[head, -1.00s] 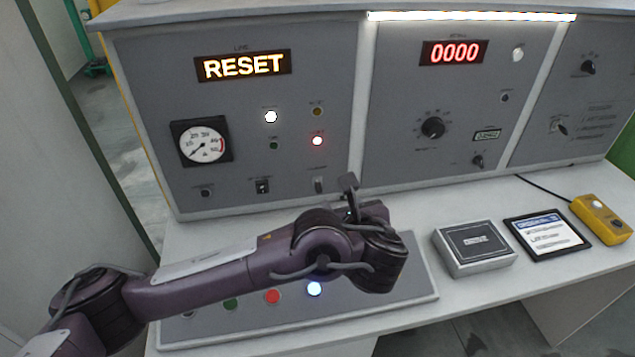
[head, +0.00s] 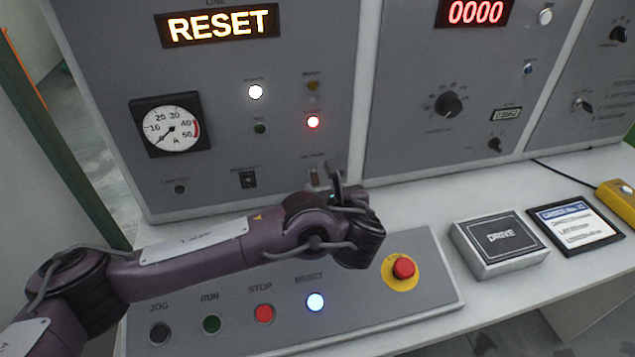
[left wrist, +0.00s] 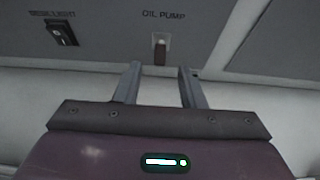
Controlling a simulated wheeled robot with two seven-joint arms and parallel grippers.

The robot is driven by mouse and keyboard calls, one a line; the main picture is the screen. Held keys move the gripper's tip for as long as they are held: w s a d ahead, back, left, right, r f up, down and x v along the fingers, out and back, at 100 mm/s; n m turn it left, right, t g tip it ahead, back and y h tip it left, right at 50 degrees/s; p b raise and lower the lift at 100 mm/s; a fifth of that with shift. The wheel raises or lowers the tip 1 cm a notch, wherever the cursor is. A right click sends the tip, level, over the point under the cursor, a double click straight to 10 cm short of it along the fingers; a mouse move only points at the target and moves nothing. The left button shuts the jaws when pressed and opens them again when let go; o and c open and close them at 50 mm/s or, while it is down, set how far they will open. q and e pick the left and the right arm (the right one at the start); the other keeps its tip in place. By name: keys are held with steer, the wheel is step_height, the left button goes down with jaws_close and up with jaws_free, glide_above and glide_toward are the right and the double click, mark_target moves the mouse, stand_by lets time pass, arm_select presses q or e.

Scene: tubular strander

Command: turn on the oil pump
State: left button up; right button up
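The oil pump switch (left wrist: 160,48) sits on the grey panel under the label OIL PUMP in the left wrist view. It has a pale upper part and a dark brown lower part. In the head view the switch (head: 313,178) is partly hidden behind my left gripper (head: 338,183). In the left wrist view my left gripper (left wrist: 160,82) is open, its two fingers apart below and either side of the switch, with nothing between them. I cannot tell whether the fingers touch the panel. My right gripper is not in view.
A second switch (left wrist: 61,33) is left of the oil pump switch. Below my arm lies a button box (head: 370,318) with a red emergency button (head: 403,268). A DRIVE box (head: 500,245), a tablet (head: 575,228) and a yellow pendant (head: 618,202) lie on the right of the desk.

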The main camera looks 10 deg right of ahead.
mark_target(315, 178)
arm_select(q)
steer(key=shift+x, duration=2.4)
steer(key=shift+c, duration=0.3)
jaws_close()
